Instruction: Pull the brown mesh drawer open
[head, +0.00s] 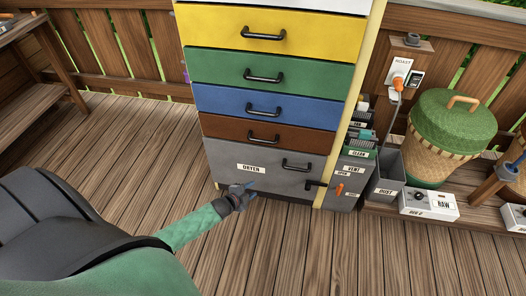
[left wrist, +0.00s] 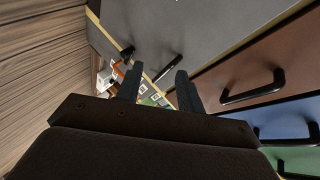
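The brown drawer (head: 228,128) is flush in the cabinet, between the blue drawer above and the grey section below. Its dark bar handle (head: 264,139) faces me. My left gripper (head: 240,192) is in front of the grey section, below and left of that handle. In the left wrist view, the two fingers (left wrist: 158,84) are apart with nothing held between them. The brown drawer (left wrist: 228,80) lies right of them there, with its handle (left wrist: 253,88) clear of the fingers. My right gripper is not clearly visible.
The grey front (head: 225,155) labelled DRYEN has its own handle (head: 296,165). Blue (head: 225,101), green (head: 220,67) and yellow (head: 215,30) drawers are above. Right of the cabinet are a grey bin (head: 386,172) and a lidded basket (head: 450,140). The deck in front is clear.

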